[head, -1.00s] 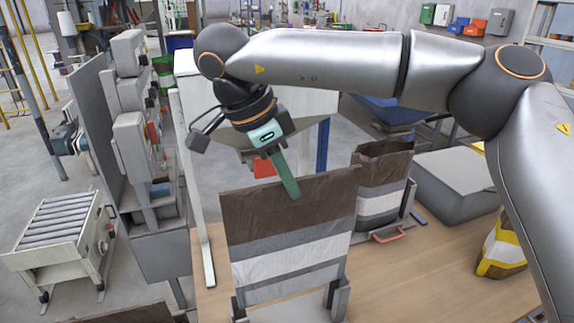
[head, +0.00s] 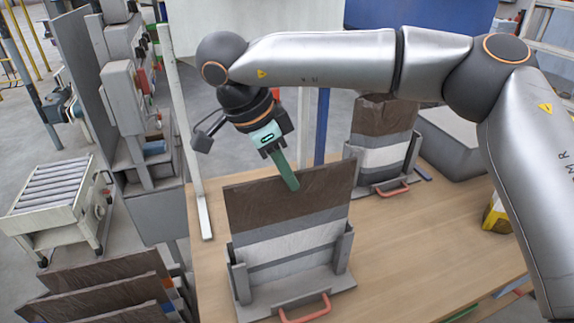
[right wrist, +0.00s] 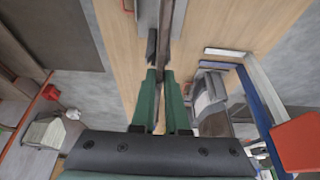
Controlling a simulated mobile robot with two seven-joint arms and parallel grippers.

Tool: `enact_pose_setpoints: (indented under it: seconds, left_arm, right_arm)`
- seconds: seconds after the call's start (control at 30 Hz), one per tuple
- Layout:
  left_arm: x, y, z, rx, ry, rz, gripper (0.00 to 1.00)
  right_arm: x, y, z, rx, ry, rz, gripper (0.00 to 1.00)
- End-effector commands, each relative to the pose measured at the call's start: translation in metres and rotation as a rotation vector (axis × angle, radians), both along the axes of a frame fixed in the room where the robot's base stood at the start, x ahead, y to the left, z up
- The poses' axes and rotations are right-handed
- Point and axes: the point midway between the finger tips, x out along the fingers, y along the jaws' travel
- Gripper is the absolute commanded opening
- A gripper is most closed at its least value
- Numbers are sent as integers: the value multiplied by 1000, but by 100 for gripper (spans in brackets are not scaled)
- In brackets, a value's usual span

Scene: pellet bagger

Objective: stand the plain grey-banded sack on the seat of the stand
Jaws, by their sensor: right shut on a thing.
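The grey-banded sack (head: 290,222), brown at the top with grey and white bands below, is upright between the side posts of the near grey stand (head: 341,250). Its lower edge is at the seat; I cannot tell whether it bears its weight there. My right gripper (head: 287,178) is shut on the middle of the sack's top edge, coming from above. In the right wrist view the green fingers (right wrist: 164,100) pinch the thin edge. The stand has a red handle (head: 305,309) in front. My left gripper is not in view.
A second banded sack (head: 383,118) stands in another stand (head: 411,152) behind to the right. Several brown sacks (head: 100,273) are at the lower left. A roller conveyor (head: 52,190) is at the left. The wooden table (head: 425,240) is clear to the right of the near stand.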

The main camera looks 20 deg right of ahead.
Motion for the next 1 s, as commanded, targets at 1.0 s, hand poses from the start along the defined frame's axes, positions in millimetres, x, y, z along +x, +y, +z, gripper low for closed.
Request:
enact_pose_setpoints:
  seconds: [1.0]
  left_arm:
    - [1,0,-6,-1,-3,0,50]
  right_arm:
    - [0,0,-12,0,-1,-1,30]
